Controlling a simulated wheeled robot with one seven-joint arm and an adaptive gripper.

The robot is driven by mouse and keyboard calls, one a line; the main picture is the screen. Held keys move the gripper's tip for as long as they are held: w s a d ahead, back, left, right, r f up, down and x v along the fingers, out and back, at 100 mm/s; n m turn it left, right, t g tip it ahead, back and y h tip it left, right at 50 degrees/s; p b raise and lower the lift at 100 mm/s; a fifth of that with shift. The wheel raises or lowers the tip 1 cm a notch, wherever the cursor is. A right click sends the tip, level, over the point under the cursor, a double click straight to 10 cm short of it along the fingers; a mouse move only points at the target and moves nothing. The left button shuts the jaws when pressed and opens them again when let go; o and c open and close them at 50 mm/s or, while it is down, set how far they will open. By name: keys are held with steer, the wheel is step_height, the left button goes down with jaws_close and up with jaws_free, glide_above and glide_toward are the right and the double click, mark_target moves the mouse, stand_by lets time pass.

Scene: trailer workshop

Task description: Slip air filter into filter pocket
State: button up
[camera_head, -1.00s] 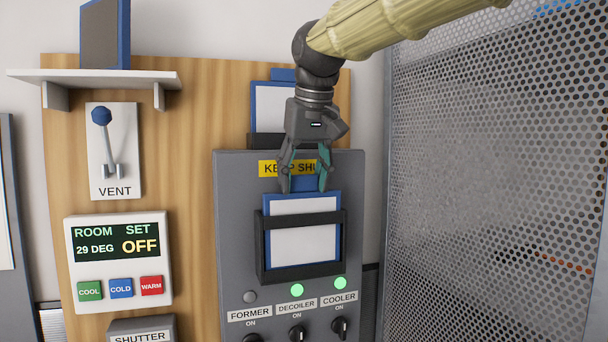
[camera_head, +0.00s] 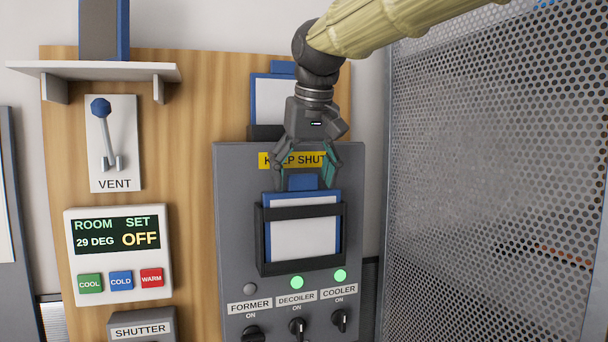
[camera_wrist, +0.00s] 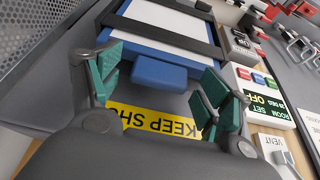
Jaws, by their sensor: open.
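A blue-framed air filter with a white face (camera_head: 302,212) stands in the black filter pocket (camera_head: 262,242) on the grey control panel. Its blue tab (camera_head: 302,183) points up. My gripper (camera_head: 306,182) is open just above the filter, with its fingers on either side of the tab and apart from it. In the wrist view the tab (camera_wrist: 159,73) lies between and beyond the open green fingertips (camera_wrist: 160,80). The lower part of the filter is behind the pocket's front bars.
Another blue-framed panel (camera_head: 270,98) sits in a holder behind my arm. A dark blue-edged filter (camera_head: 100,28) stands on the white shelf (camera_head: 100,70). A perforated metal wall (camera_head: 490,180) is close on the right. Knobs and lit lamps sit below the pocket.

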steer(key=v, duration=1.2)
stand_by(2.4)
